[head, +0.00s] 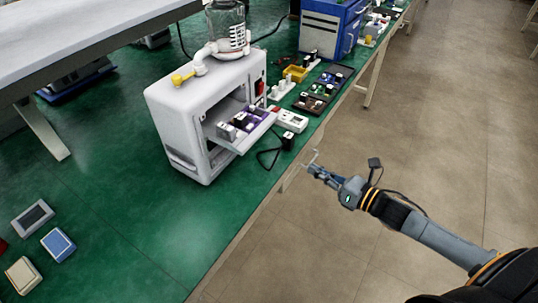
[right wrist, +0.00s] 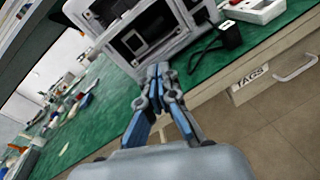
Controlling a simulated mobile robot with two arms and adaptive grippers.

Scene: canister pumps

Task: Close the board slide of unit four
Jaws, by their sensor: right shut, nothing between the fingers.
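The white pump unit (head: 192,97) stands on the green table, with a clear canister (head: 228,30) on top. I cannot read a number on it. Its board slide (head: 247,141) sticks out of the front opening, carrying purple, white and grey parts. In the right wrist view the unit (right wrist: 78,12) is cut off at the top, its dark openings in view. My right gripper (head: 313,164) is shut and empty, out past the table's front edge, apart from the slide. Its closed fingers also show in the right wrist view (right wrist: 158,70). My left gripper is not in view.
A white device (head: 291,120) and a black block (head: 288,142) with a cable lie right of the slide. Dark parts trays (head: 311,104) and a blue unit (head: 323,27) stand farther back. A drawer labelled TAGS (right wrist: 250,84) is under the table edge. The floor at right is clear.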

